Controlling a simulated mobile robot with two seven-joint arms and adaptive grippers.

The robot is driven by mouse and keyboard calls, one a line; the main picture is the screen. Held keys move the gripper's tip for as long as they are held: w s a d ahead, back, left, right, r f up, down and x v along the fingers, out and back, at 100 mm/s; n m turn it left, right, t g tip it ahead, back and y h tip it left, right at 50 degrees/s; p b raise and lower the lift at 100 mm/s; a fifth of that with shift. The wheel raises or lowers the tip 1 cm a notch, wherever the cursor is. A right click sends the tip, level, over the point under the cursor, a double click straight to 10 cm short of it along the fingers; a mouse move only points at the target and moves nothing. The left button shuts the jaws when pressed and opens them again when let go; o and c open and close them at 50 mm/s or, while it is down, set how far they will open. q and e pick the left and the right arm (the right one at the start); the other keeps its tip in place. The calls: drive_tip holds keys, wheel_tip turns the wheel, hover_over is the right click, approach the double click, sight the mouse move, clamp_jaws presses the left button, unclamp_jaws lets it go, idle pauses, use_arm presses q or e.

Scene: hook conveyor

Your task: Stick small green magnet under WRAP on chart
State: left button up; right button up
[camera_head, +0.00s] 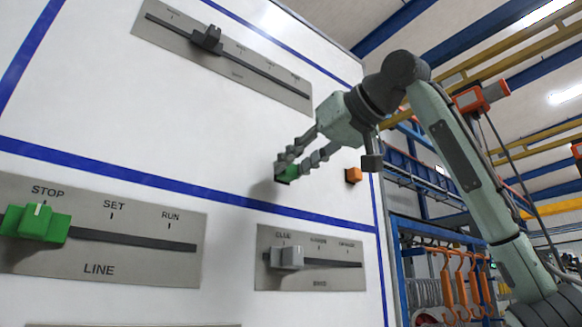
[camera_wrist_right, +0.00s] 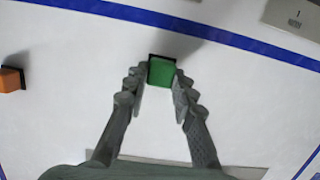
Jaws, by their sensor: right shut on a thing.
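The small green magnet (camera_head: 287,174) is a green block with a dark back, at the white board (camera_head: 90,110). My right gripper (camera_head: 294,168) is shut on it, with a fingertip on either side. In the right wrist view the green magnet (camera_wrist_right: 161,72) sits between the fingertips (camera_wrist_right: 160,80), its dark back toward the board. It is on or very close to the board; I cannot tell if it touches. No WRAP label is readable. My left gripper is not in view.
An orange magnet (camera_head: 353,174) is on the board right of the green one. Blue lines divide the board. Slider panels hold a green LINE slider (camera_head: 36,222), a grey slider (camera_head: 287,257) and a dark slider (camera_head: 207,39). Hooks and racks stand beyond the board's right edge.

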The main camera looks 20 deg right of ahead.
sight(292, 172)
drive_tip(key=shift+f+b+v, duration=0.25)
drive_tip(key=shift+v, duration=0.95)
drive_tip(key=shift+f+b+v, duration=0.2)
drive_tip(key=shift+b+v, duration=0.05)
drive_tip(key=shift+v, duration=0.9)
drive_tip(key=shift+s, duration=0.15)
